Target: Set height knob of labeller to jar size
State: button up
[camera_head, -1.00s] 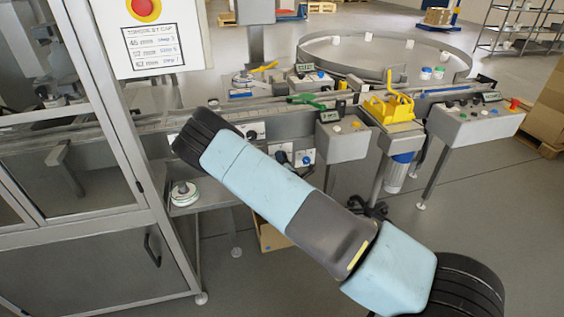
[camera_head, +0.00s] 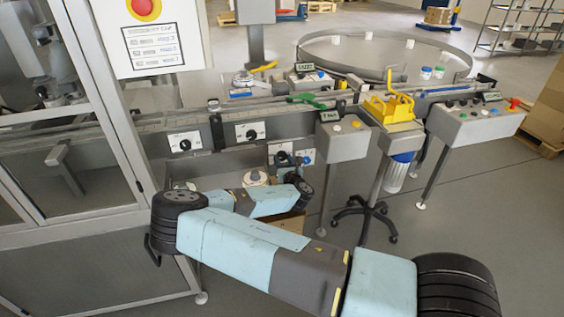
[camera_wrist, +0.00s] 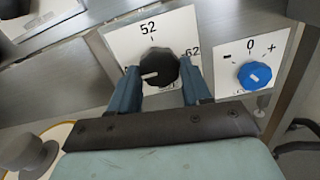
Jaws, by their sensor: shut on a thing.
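The black height knob (camera_wrist: 158,68) sits on a white plate (camera_wrist: 121,42) on the machine's grey front in the wrist view. The plate reads 52 above the knob and 62 to its right; any mark on the left is hidden. The knob's white pointer line points left. My gripper (camera_wrist: 160,82) has its two blue fingers shut on this knob, one on each side. In the head view my arm folds back towards the two dial plates, and my fingers are hard to make out there.
A blue knob (camera_wrist: 254,75) marked minus, 0 and plus is close to the right. A whitish round part (camera_head: 256,178) lies below the conveyor. A sign with printed lines (camera_head: 153,46) hangs at upper left, its text too blurred to read. A grey box (camera_head: 342,140) juts out at right.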

jog(key=shift+n, duration=0.5)
jog(key=o, duration=1.1)
jog(key=shift+c, duration=0.2)
jog(key=v, duration=1.4)
jog(key=shift+w, duration=0.15)
